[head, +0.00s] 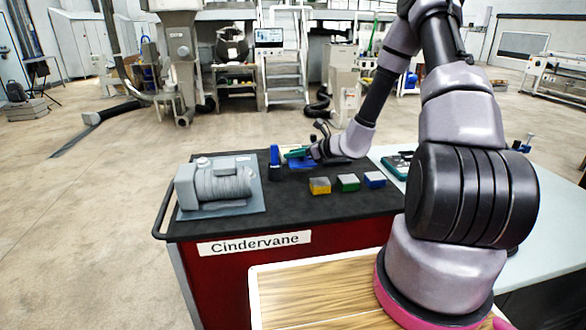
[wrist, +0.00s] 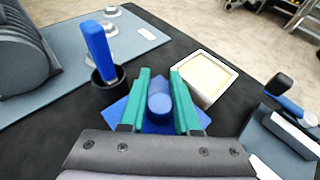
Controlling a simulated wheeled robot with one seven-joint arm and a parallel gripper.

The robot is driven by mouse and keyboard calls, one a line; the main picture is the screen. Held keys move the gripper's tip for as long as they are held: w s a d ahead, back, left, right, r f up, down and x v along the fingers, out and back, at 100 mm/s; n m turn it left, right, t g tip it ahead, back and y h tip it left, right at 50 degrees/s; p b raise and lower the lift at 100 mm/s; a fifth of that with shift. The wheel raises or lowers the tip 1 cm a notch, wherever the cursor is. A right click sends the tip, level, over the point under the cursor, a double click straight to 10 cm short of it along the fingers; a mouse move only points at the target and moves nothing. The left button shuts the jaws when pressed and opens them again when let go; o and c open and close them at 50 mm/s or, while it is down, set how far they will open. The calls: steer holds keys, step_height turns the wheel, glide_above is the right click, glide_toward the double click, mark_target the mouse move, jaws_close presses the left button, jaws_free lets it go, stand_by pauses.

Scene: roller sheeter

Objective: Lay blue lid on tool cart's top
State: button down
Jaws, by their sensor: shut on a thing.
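The blue lid is a flat square plate with a round knob. In the wrist view the lid (wrist: 133,107) is between and under my gripper (wrist: 160,76), whose teal fingers are shut on its knob. In the head view my gripper (head: 296,153) is over the far part of the tool cart's dark top (head: 235,228), with the lid (head: 302,164) low beneath it. I cannot tell whether the lid touches the top. The fingers and palm hide part of the lid. The cart is red with a "Cindervane" label.
An open cream-filled box (wrist: 207,76) stands close to the lid. A dark cup (wrist: 106,88) with a blue-handled tool (wrist: 97,45) stands on its other side. A grey motor-like machine (head: 218,183) and several coloured blocks (head: 347,182) are on the cart. The front middle is clear.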

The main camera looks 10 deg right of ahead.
mark_target(294, 171)
steer(key=shift+f, duration=2.25)
steer(key=shift+f, duration=0.15)
steer(key=c, duration=0.6)
jaws_free()
steer(key=shift+c, duration=0.2)
